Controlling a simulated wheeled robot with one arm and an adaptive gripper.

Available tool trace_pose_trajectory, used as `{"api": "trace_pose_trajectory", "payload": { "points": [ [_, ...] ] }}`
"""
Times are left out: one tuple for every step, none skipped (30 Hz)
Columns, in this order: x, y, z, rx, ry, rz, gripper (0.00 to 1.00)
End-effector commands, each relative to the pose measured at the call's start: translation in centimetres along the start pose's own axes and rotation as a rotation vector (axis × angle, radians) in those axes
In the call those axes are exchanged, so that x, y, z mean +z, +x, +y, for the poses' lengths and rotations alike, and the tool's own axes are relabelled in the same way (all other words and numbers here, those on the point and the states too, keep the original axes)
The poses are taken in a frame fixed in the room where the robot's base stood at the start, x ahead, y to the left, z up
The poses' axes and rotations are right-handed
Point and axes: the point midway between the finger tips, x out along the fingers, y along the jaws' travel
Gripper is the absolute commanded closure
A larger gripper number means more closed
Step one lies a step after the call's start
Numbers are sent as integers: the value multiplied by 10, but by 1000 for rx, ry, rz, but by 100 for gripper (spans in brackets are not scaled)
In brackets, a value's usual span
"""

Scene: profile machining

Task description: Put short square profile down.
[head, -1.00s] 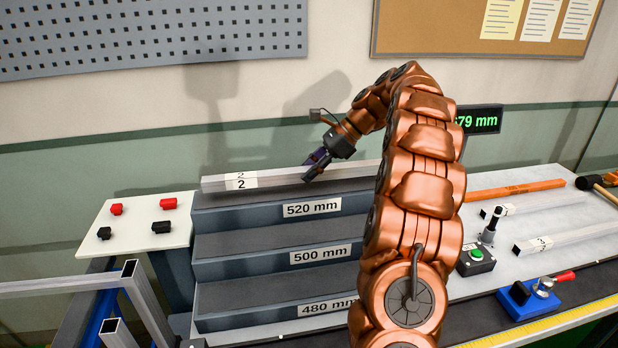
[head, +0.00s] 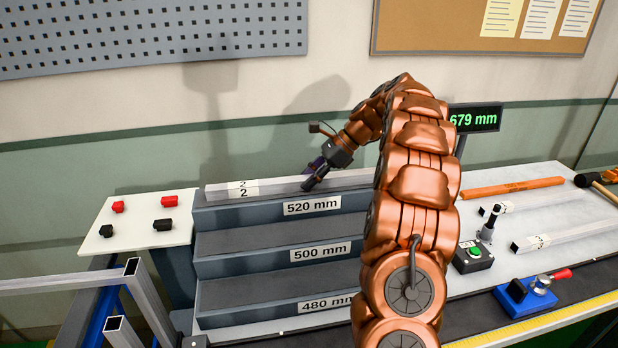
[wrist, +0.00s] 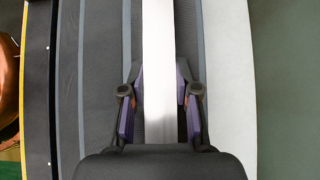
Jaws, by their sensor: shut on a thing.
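A long silver square profile (head: 222,191) with a label "2" lies along the top step (head: 222,213) marked 520 mm, and appears to rest on it. My gripper (head: 313,177) is shut on the profile near its visible middle, coming down from above. In the wrist view the profile (wrist: 158,45) runs straight between the two purple-padded fingers of my gripper (wrist: 159,92). My arm hides the right end of the profile in the head view.
Lower steps marked 500 mm (head: 320,251) and 480 mm (head: 327,304) are empty. A white plate (head: 135,222) with red and black pieces stands at left. Other profiles (head: 567,236), an orange bar (head: 512,187) and a blue clamp (head: 525,297) lie at right. A display (head: 474,118) reads 679 mm.

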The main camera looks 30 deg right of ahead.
Motion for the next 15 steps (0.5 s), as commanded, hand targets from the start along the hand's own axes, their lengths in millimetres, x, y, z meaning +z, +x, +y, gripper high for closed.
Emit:
{"api": "trace_pose_trajectory", "payload": {
  "points": [
    [0, 0, 0, 0, 0, 0, 100],
    [0, 0, 0, 0, 0, 0, 100],
    [0, 0, 0, 0, 0, -1, 100],
    [0, 1, 0, 0, 0, -1, 100],
    [-1, 1, 0, 1, 0, -1, 100],
    [-1, 2, 0, 1, 0, -1, 100],
    [-2, 2, 0, 1, 0, 0, 68],
    [-2, 2, 0, 1, 0, 0, 65],
    [-2, 2, 0, 1, 0, 0, 61],
    [-2, 2, 0, 1, 0, 0, 58],
    [-2, 2, 0, 1, 0, 0, 55],
    [-2, 2, 0, 1, 0, 0, 51],
    [-2, 2, 0, 1, 0, 0, 48],
    [-2, 2, 0, 1, 0, 0, 44],
    [-2, 2, 0, 1, 0, 0, 44]
  ]
}}
